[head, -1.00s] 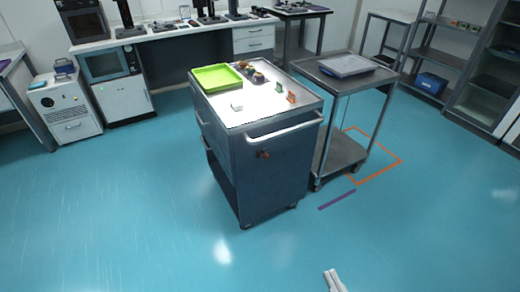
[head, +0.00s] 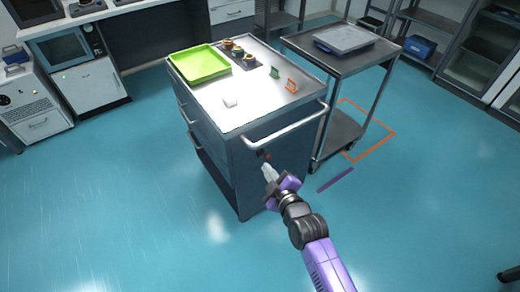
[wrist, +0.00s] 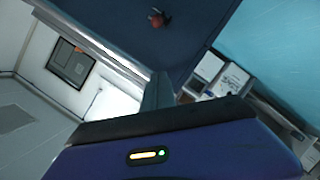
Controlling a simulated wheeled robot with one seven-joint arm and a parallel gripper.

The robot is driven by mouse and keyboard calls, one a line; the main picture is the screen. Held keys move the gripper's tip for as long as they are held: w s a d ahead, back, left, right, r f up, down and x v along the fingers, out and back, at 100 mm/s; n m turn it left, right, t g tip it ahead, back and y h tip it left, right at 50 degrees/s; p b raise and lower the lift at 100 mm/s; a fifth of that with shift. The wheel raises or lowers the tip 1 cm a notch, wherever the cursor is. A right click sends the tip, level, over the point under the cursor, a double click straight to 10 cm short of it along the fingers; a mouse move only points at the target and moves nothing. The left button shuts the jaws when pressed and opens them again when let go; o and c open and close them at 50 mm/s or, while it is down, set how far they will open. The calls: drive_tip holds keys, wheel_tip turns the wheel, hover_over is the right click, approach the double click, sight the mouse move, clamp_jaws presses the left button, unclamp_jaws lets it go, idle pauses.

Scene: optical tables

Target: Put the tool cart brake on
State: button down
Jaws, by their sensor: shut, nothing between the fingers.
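The tool cart (head: 245,175) is a dark blue-grey cabinet with a white top and a bar handle (head: 290,127) on its near end. A small red and black brake control (head: 264,154) is on the end panel below the handle. It also shows in the wrist view (wrist: 159,18) on the dark panel (wrist: 190,40). My gripper (head: 267,169) is shut and empty, just below and in front of the brake control. I cannot tell whether its tips touch the control or the panel. The fingers (wrist: 157,92) point toward the panel in the wrist view.
A green tray (head: 200,63) and several small parts lie on the cart top. A grey two-shelf trolley (head: 345,65) stands close on the right, over an orange floor outline (head: 388,145). A purple floor strip (head: 335,180) lies nearby. The floor at left and front is clear.

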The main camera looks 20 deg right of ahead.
sight(265, 156)
wheel_tip(265, 156, down, 2)
drive_tip(key=shift+s+a+f+n+g, duration=0.1)
drive_tip(key=shift+n+g, duration=0.3)
drive_tip(key=shift+n, duration=0.6)
drive_tip(key=w+d+f+b, duration=0.2)
drive_tip(key=w+f+b, duration=0.2)
drive_tip(key=w, duration=0.6)
drive_tip(key=shift+d+f, duration=0.15)
drive_tip(key=shift+f, duration=0.5)
drive_tip(key=shift+s+f+b, duration=0.1)
drive_tip(key=shift+f+b, duration=0.15)
drive_tip(key=shift+b, duration=0.45)
